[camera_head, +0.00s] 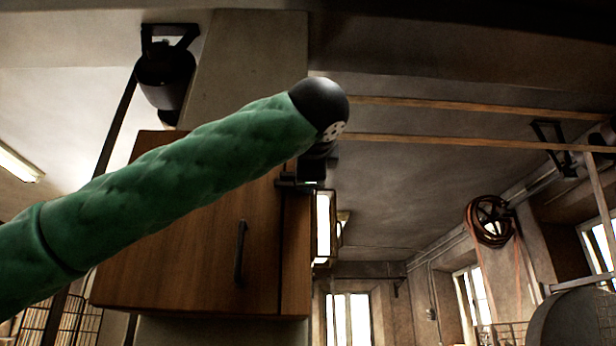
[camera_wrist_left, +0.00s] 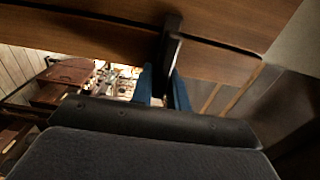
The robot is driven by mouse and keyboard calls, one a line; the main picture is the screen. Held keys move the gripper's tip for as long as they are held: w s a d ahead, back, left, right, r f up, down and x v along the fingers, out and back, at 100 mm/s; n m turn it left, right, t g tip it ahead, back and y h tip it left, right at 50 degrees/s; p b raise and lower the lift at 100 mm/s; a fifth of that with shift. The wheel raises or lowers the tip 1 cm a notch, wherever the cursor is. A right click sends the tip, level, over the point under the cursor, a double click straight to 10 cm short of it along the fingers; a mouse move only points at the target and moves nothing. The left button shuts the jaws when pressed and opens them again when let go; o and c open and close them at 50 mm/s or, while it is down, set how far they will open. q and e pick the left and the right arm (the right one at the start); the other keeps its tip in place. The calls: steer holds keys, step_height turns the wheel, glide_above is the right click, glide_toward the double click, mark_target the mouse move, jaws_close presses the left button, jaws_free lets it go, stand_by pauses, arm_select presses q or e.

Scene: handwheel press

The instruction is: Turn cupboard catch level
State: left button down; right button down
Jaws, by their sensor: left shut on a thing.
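The wooden cupboard (camera_head: 190,240) hangs high, with a dark upright door handle (camera_head: 240,252). My left arm, in a green sleeve, crosses in front of it, and its black wrist is at the cupboard's right edge. In the left wrist view the dark bar-shaped catch (camera_wrist_left: 170,45) lies against the wooden panels (camera_wrist_left: 225,55). My left gripper (camera_wrist_left: 163,88) has its blue fingers on both sides of the catch's near end and is shut on it. In the head view the wrist largely hides the grip, and I cannot tell whether the catch is level. My right gripper is not in view.
A dark round lamp-like fixture (camera_head: 166,76) hangs above the cupboard at left. Wooden rails (camera_head: 470,106) run overhead to the right. The space right of the cupboard looks clear.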

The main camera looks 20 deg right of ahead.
arm_select(q)
steer(key=shift+d+f, duration=0.1)
steer(key=shift+f, duration=0.05)
steer(key=c, duration=1.4)
jaws_free()
steer(key=shift+c, duration=0.2)
steer(key=shift+s, duration=0.1)
